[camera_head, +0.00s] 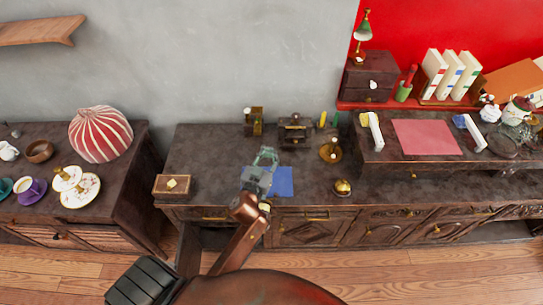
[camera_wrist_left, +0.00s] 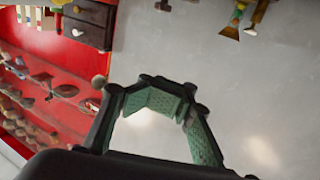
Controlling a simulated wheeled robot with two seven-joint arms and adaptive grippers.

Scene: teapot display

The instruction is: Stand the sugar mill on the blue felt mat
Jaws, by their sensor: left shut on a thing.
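My left gripper (camera_head: 265,157) is over the blue felt mat (camera_head: 284,182), covering its left part in the head view. I cannot tell whether that thing touches the mat. The right part of the mat shows bare. My right gripper is not in view.
Behind the mat stand a small brass-and-wood piece (camera_head: 254,122) and a dark wooden piece (camera_head: 295,132). A brass candlestick (camera_head: 331,150) and a brass ball (camera_head: 342,187) stand to the right. A wooden box (camera_head: 173,187) lies at the left edge. The top between box and mat is clear.

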